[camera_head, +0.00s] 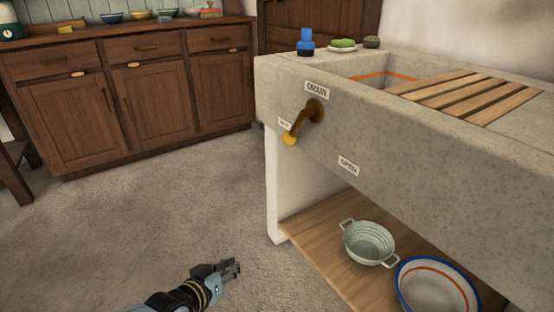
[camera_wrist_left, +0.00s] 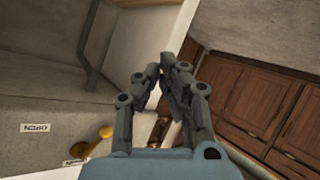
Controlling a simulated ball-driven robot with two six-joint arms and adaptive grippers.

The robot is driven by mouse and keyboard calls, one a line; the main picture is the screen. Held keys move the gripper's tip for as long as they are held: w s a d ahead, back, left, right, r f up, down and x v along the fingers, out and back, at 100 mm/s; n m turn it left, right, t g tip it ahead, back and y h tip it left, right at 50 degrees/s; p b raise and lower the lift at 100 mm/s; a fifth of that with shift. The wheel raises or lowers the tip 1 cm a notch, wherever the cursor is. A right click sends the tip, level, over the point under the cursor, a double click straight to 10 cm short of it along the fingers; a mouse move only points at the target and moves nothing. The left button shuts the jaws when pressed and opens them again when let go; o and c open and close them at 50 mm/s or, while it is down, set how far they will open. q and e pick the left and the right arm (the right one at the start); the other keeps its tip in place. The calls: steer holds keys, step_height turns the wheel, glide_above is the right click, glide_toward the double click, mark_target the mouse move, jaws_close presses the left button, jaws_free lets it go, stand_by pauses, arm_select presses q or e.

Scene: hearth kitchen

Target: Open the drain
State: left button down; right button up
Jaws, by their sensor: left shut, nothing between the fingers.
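A dark bronze drain lever (camera_head: 306,116) with a yellow knob end sits on the front of the grey stone sink (camera_head: 420,160). It slants down-left from its pivot, its knob by a small label that I read as SHUT. A DRAIN label (camera_head: 317,89) is above it and an OPEN label (camera_head: 348,166) is lower right. My left gripper (camera_head: 236,268) is shut and empty, low and left of the sink, apart from the lever. In the left wrist view the gripper (camera_wrist_left: 168,62) shows its fingers together, with the yellow knob (camera_wrist_left: 106,132) at lower left. My right gripper is not in view.
A wooden shelf (camera_head: 305,235) under the sink holds a colander (camera_head: 369,243) and a blue-rimmed basin (camera_head: 437,290). A slatted wooden board (camera_head: 470,96) lies across the sink. Brown cabinets (camera_head: 150,110) stand at back left. The floor between is clear.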

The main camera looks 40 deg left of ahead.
mark_target(299, 126)
arm_select(q)
steer(key=w+a+r+n+t+y+b, duration=0.1)
steer(key=w+r+n+t+b, duration=0.15)
steer(key=w+r, duration=0.3)
steer(key=w+a+r+n+t+y+b, duration=0.1)
steer(key=w+a+r+n+t+b, duration=0.15)
steer(key=w+r, duration=0.3)
steer(key=w+a+r+n+t+y+b, duration=0.1)
steer(key=w+r+n+t+y+b, duration=0.2)
steer(key=r, duration=0.9)
steer(key=shift+w+n+t+b, duration=0.3)
steer(key=shift+n+t+b, duration=0.05)
steer(key=shift+n+t, duration=0.6)
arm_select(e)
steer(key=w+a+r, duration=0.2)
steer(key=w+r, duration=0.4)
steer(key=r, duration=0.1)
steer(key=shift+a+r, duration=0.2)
arm_select(q)
steer(key=shift+r, duration=0.1)
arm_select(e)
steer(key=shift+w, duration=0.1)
